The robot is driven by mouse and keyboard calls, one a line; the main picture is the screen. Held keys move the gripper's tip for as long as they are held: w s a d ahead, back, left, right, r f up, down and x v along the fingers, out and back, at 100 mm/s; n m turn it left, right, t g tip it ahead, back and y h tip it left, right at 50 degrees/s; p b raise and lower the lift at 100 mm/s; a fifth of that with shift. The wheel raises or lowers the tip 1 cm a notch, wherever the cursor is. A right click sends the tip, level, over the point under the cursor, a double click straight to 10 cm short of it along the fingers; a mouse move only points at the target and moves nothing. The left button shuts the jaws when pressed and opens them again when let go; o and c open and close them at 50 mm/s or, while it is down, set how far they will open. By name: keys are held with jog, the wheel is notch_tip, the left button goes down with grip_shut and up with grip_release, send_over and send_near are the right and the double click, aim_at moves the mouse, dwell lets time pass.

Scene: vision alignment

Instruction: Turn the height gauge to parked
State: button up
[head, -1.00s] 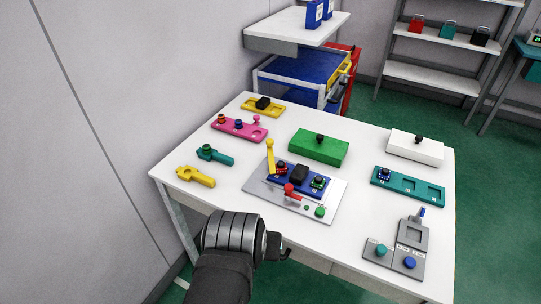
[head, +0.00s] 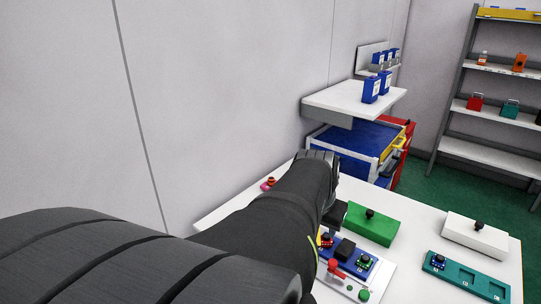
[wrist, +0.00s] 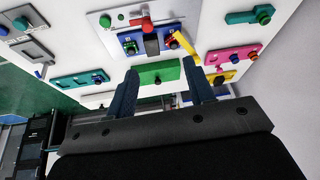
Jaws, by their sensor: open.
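No part is legibly labelled as the height gauge. A yellow lever (wrist: 184,43) stands on the grey plate (wrist: 103,20) in the wrist view, beside a blue block (wrist: 131,44) with a black part and camera-like pieces. A red-handled lever (wrist: 142,23) is on the same plate; it also shows in the head view (head: 334,265). In the head view my arm hides most of the yellow lever. My gripper (wrist: 160,85) is open and empty in the wrist view, its fingers apart and pointing toward the table. A green box (wrist: 157,73) shows between the fingers.
A white box (head: 475,236) and a teal tray (head: 462,279) are at the right of the table. Pink (wrist: 232,56) and yellow (wrist: 220,77) fixtures lie at the wrist view's right. A shelf (head: 350,100) and blue cart stand behind the table.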

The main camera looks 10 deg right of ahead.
jog(key=w+d+f, duration=0.1)
jog(key=w+d, duration=0.1)
jog(key=w, duration=0.9)
jog(key=w+d+f, duration=0.2)
jog(key=w, duration=0.9)
jog(key=shift+m+h, duration=0.3)
jog(key=x, duration=1.7)
jog(key=shift+s+a+f, duration=0.1)
jog(key=shift+s+f, duration=0.2)
grip_shut()
